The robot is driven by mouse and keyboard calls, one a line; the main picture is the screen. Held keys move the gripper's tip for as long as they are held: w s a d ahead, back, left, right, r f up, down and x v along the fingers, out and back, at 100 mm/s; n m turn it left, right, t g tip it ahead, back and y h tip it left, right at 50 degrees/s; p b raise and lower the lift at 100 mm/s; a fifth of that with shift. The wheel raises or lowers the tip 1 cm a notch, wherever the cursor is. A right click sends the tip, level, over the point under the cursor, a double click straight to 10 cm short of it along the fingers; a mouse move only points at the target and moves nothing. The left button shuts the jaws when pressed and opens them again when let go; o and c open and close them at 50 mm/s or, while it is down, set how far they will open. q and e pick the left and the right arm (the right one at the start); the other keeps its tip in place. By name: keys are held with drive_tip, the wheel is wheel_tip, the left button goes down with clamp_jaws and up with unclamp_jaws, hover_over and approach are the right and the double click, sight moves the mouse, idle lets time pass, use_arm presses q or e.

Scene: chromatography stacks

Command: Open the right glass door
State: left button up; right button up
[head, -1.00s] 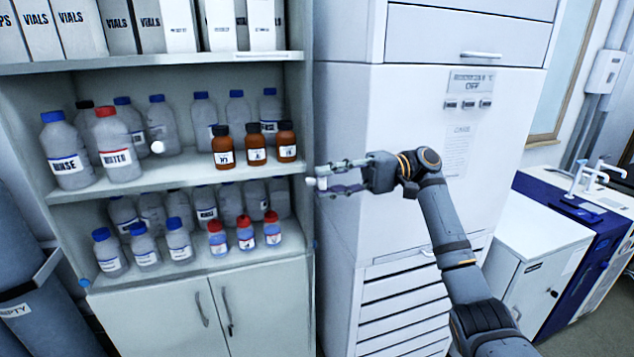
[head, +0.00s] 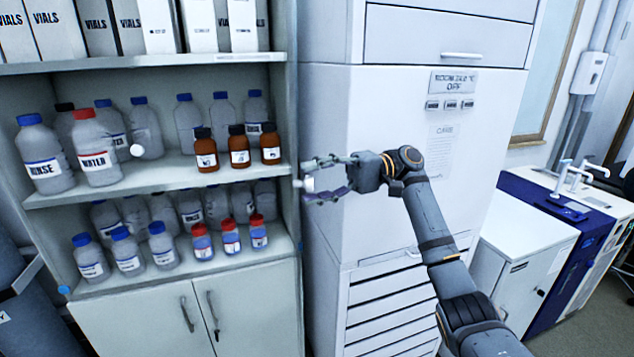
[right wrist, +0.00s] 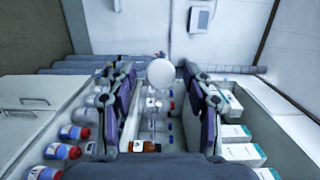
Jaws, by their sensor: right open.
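The glass doors are so clear that their panes hardly show. A white round knob (head: 309,184) sits just past the right edge of the cabinet (head: 290,130), well away from the other white knob (head: 137,150), so the right door appears swung outward. My right gripper (head: 308,180) is open, with its fingers on either side of the right knob. In the right wrist view the knob (right wrist: 160,72) shows as a white ball between the spread fingers. I cannot tell whether they touch it. My left gripper is out of view.
Shelves hold several bottles, including brown ones (head: 238,152), with boxes (head: 160,25) above. Lower cupboard doors (head: 150,310) are shut. A tall white unit (head: 400,110) stands directly right, behind my right arm. A low white cabinet (head: 525,240) stands farther right.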

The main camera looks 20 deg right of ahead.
drive_tip(key=d, duration=1.2)
drive_tip(key=shift+w, duration=0.2)
